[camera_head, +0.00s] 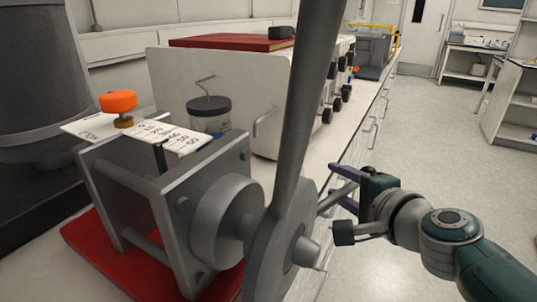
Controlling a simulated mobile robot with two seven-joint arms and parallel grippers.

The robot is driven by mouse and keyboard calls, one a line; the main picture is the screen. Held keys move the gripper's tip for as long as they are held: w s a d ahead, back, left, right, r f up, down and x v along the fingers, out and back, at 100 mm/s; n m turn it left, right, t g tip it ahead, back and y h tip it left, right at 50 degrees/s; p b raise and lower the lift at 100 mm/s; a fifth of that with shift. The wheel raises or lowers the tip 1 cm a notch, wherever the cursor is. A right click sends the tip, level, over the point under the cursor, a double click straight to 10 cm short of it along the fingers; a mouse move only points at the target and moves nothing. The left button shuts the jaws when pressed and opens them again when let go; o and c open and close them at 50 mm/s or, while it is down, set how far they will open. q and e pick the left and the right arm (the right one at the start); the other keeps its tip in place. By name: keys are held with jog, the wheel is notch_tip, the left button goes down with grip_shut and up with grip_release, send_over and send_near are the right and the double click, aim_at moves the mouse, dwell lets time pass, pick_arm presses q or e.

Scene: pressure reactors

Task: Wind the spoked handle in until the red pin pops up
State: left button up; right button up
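The spoked handle (284,243) is on the near right side of a grey metal press-like frame (172,215). One long spoke rises past the top edge of the view, and a shorter one points right towards my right gripper. An orange-red knob (118,101) on a brass collar stands above the frame, at the end of a white scale plate (160,133) with numbers. I cannot make out a separate red pin. My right gripper (342,211) is beside the handle, its fingers apart around the end of the right-hand spoke; contact is unclear. My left gripper is out of view.
The frame stands on a red base (97,262) on a white bench. Behind it are a lidded jar (209,113) and a white cabinet with a red book (232,41) on top. A dark cylinder (30,75) stands at left. The floor (420,140) at right is clear.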

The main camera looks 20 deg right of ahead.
jog(key=shift+r, duration=0.1)
pick_arm(q)
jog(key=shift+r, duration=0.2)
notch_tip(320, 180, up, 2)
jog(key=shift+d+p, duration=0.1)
jog(key=shift+p, duration=1.05)
pick_arm(e)
jog(key=v, duration=1)
